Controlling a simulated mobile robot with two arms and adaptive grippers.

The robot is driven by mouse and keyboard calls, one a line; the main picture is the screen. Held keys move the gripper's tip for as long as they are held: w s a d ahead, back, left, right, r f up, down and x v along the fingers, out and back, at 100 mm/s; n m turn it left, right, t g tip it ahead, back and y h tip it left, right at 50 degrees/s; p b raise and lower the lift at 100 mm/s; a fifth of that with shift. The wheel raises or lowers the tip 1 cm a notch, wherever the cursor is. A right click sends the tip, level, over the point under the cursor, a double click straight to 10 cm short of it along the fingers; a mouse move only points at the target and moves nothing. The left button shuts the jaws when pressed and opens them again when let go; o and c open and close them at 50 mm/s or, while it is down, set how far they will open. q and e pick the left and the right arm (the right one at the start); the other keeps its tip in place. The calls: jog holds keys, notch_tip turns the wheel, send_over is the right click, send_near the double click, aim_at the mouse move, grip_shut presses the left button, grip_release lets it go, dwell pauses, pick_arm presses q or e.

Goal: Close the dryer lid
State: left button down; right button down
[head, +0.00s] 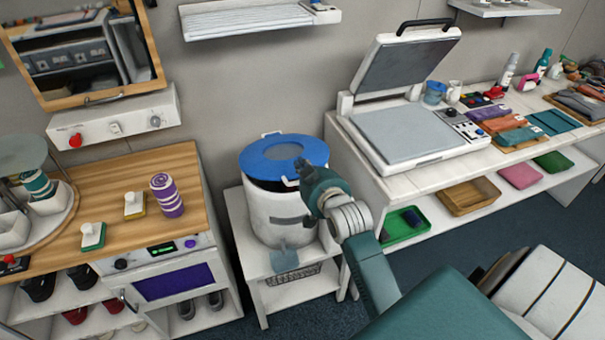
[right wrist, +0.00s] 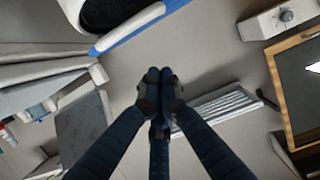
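The dryer (head: 272,218) is a white cylinder with a round blue lid (head: 270,152), standing on a small white stand. A dark gap shows under the lid's front edge, so the lid is partly raised. My right gripper (head: 304,170) is beside the lid's right front edge in the head view; whether it touches the lid is not clear. In the right wrist view the fingers of my right gripper (right wrist: 160,78) are together with nothing visible between them. The lid's blue rim (right wrist: 128,28) and the dark opening show above them, apart from the fingertips. My left gripper is not in view.
A wooden-topped counter (head: 115,185) stands left of the dryer. A white bench (head: 440,170) with an open press (head: 405,60) stands close on the right. A wall shelf (head: 245,18) hangs above. Dark floor lies in front of the stand.

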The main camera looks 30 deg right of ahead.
jog(key=shift+s+f, duration=0.15)
jog(key=shift+f, duration=0.85)
jog(key=shift+s+f, duration=0.1)
jog(key=shift+f, duration=0.9)
